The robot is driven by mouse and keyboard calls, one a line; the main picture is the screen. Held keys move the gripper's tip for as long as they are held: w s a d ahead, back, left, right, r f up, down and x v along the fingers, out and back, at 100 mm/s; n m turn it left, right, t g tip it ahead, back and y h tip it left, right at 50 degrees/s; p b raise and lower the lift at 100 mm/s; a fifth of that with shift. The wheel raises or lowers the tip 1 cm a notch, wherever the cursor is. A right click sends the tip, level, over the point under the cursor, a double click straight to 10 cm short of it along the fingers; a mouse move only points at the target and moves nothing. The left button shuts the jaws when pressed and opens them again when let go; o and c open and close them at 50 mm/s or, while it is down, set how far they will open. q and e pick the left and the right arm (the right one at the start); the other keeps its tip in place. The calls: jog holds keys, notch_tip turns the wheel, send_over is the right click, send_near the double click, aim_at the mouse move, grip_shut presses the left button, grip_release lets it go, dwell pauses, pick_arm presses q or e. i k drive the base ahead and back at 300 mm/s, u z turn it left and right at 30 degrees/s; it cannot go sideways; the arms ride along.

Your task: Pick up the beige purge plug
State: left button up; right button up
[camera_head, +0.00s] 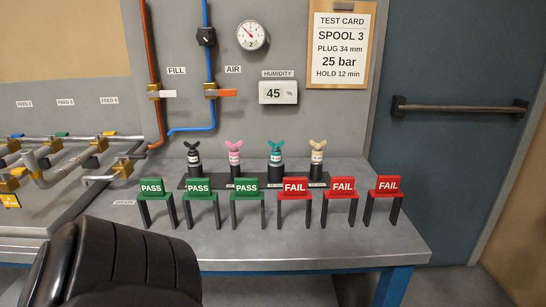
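The beige purge plug (317,152) stands upright at the right end of a row of plugs on a dark rack (258,183) on the grey bench. It has a wing-shaped top and a dark lower part. A teal plug (276,153), a pink plug (234,154) and a black plug (194,155) stand to its left. The red FAIL signs in front hide part of the rack. A dark arm part of mine fills the lower left. Neither gripper shows in the head view.
Green PASS signs (198,187) and red FAIL signs (342,187) on dark legs stand in a row before the rack. Pipework lies at the left. Orange and blue pipes (208,75) run up the wall. The bench's right front (395,250) is clear.

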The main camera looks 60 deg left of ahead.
aim_at(316, 156)
jog(key=z, duration=0.1)
jog(key=k, duration=0.9)
jog(key=u, duration=1.65)
jog(key=i, duration=0.5)
jog(key=z, duration=0.05)
jog(key=k, duration=0.5)
jog(key=z, duration=1.95)
jog(key=i, duration=1.45)
jog(key=u, duration=2.5)
